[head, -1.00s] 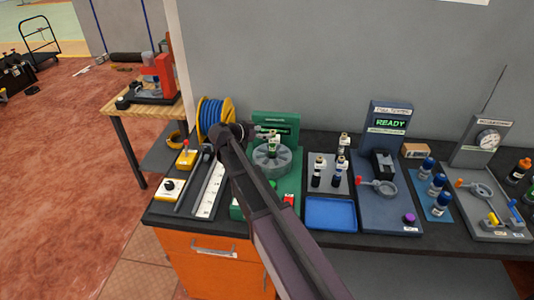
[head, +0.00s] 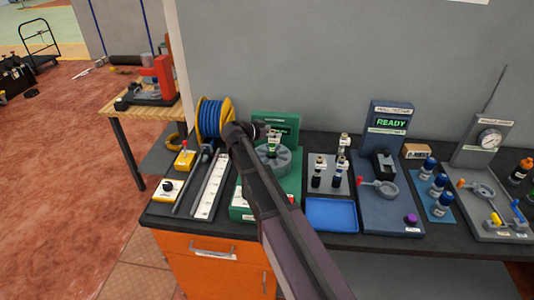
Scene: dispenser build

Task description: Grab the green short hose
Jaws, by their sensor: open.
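I cannot make out a green short hose in the head view. My gripper (head: 272,133) is small and partly lost against the dark wrist. It is open, in front of the upright panel of the green station (head: 240,203), near a small vial with a green band (head: 273,148). I cannot tell whether it touches anything. The vial appears to stand at the grey round carousel (head: 283,160) of that station. My arm crosses in front of the station and hides part of its base and carousel.
A yellow reel of blue hose (head: 213,118) stands left of my wrist. A white ruler strip (head: 209,187) lies in front of it. Right of the green station are a vial rack (head: 343,184), an empty blue tray (head: 331,214) and a blue station reading READY (head: 390,124).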

